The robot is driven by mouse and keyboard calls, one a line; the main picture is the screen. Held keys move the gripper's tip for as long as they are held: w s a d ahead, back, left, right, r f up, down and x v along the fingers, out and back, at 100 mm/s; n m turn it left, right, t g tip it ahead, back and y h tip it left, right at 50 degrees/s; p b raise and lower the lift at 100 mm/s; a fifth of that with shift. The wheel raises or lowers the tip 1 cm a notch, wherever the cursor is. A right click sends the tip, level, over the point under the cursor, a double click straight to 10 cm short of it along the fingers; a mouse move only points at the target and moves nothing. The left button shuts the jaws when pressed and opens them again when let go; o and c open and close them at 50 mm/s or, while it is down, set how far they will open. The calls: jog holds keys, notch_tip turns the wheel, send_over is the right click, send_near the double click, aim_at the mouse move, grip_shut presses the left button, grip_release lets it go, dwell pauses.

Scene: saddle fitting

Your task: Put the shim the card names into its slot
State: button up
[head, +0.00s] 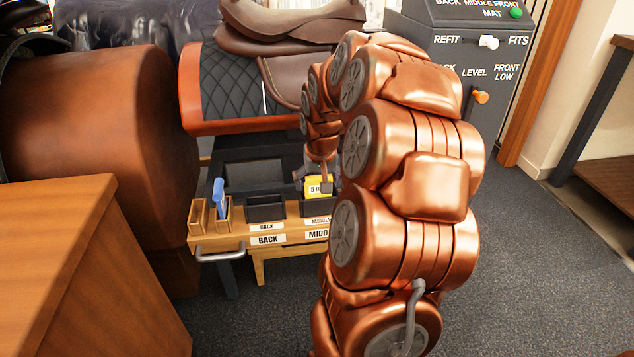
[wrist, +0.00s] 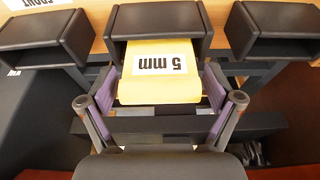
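A yellow shim marked "5 mm" (wrist: 160,75) is between the two fingers of my gripper (wrist: 160,95). The purple finger pads appear to press on its two sides. In the wrist view its far end is at the mouth of the middle dark slot (wrist: 158,20), and its near part sticks out. In the head view the shim (head: 313,186) shows above the slot labelled MIDDLE (head: 321,206); my arm hides part of both. The BACK slot (head: 266,209) looks empty. The FRONT slot (wrist: 42,40) shows at left in the wrist view. I cannot make out a card.
The slots stand on a wooden ledge (head: 238,239) with a grey handle. A blue item (head: 219,197) stands in a small wooden holder at its left. A saddle (head: 285,45) is behind. A grey control panel (head: 480,45) stands at right, a wooden cabinet (head: 95,290) at front left.

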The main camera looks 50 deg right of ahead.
jog(key=shift+o, duration=0.2)
jog(key=shift+r, duration=0.1)
jog(key=v, duration=1.2)
dwell(0.4)
jog(key=s+a+r+n+g+y+p, duration=0.1)
jog(key=s+a+r+n+p, duration=0.15)
jog(key=a+r+p, duration=0.6)
jog(key=s+a+r+n+g+y+p, duration=0.15)
jog(key=s+a+r+p, duration=0.35)
jog(key=a+p, duration=0.65)
jog(key=s+a+r+n+g+p, duration=0.2)
jog(key=s+a+r+p, duration=0.9)
jog(key=p, duration=0.6)
jog(key=s+r+n, duration=0.1)
jog(key=s+r, duration=0.1)
jog(key=s, duration=0.1)
